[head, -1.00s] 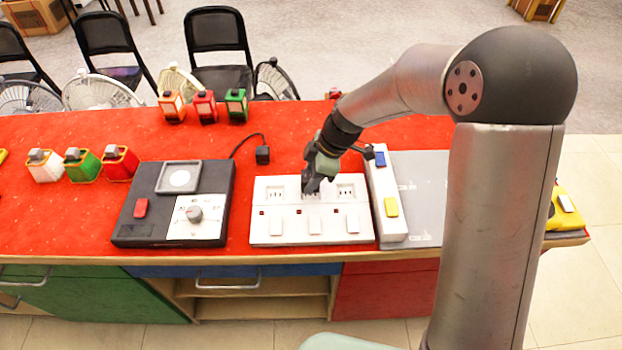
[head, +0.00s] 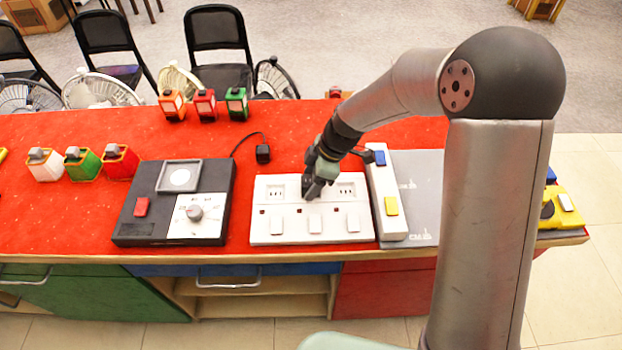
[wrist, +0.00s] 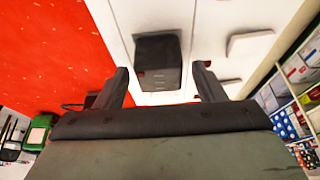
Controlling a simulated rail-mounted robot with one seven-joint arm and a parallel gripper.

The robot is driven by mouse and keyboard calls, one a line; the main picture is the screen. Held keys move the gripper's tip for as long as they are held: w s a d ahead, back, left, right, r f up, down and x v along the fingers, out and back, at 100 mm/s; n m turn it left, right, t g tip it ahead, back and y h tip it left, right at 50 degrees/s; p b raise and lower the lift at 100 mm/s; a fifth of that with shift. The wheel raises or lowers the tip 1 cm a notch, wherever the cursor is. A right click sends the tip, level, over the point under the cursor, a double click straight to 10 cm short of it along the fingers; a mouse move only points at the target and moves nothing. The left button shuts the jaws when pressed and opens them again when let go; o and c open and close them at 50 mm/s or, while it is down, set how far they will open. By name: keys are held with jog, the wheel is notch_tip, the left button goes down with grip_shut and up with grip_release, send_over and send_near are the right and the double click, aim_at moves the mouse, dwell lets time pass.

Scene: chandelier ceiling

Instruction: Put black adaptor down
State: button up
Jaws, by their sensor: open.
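The black adaptor (wrist: 158,58) shows in the wrist view as a small dark block on the white socket board (wrist: 205,15). It sits between and just beyond my open fingertips (wrist: 160,72), with a visible gap on both sides. In the head view my gripper (head: 311,188) points down over the middle socket of the white board (head: 285,238). There the gripper hides the adaptor, and I cannot tell how deep it sits in the socket. A second black adaptor (head: 263,153) lies on the red tabletop, on a cord behind the black device.
A black device with a dial (head: 150,205) stands left of the board. A white strip with blue and yellow buttons (head: 381,180) stands close on its right. Coloured blocks (head: 120,162) are at the left and back. The red tabletop (head: 300,130) behind the board is mostly clear.

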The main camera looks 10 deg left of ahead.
jog(key=b+v, duration=0.1)
jog(key=v, duration=1.1)
jog(key=s+d+m+t+h, duration=0.1)
jog(key=s+d+m+h, duration=0.3)
jog(key=s+d+m, duration=1.7)
jog(key=shift+d+f+t, duration=0.15)
jog(key=shift+d+t, duration=0.15)
jog(key=shift+d, duration=0.65)
